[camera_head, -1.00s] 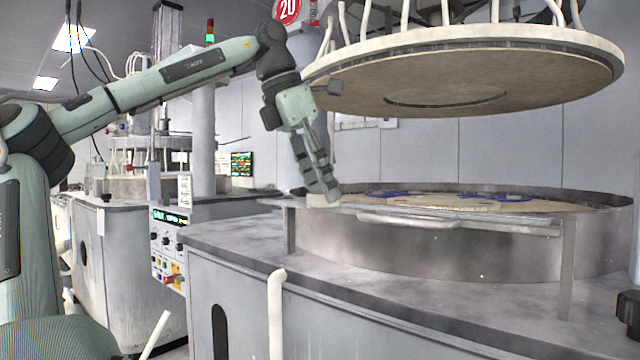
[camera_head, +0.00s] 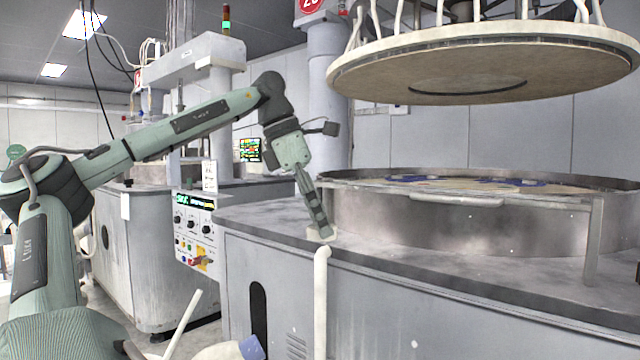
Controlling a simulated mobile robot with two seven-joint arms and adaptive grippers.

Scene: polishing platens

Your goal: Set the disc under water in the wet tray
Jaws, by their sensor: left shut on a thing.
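My left gripper (camera_head: 321,230) reaches down from the upper left and is shut. A small pale piece (camera_head: 313,238) shows at its fingertips; it is probably the disc, mostly hidden by the fingers. The gripper is left of the round metal basin and in front of the grey worktop's near edge in the picture. I cannot tell its height or whether it touches anything. I cannot make out the wet tray or any water. My right gripper is not in view.
The basin (camera_head: 430,228) has a raised front rail (camera_head: 455,200) and blue pieces inside. A large round upper platen (camera_head: 480,65) hangs above it. A pale upright pipe (camera_head: 320,300) stands below my gripper. A control panel (camera_head: 194,230) is left.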

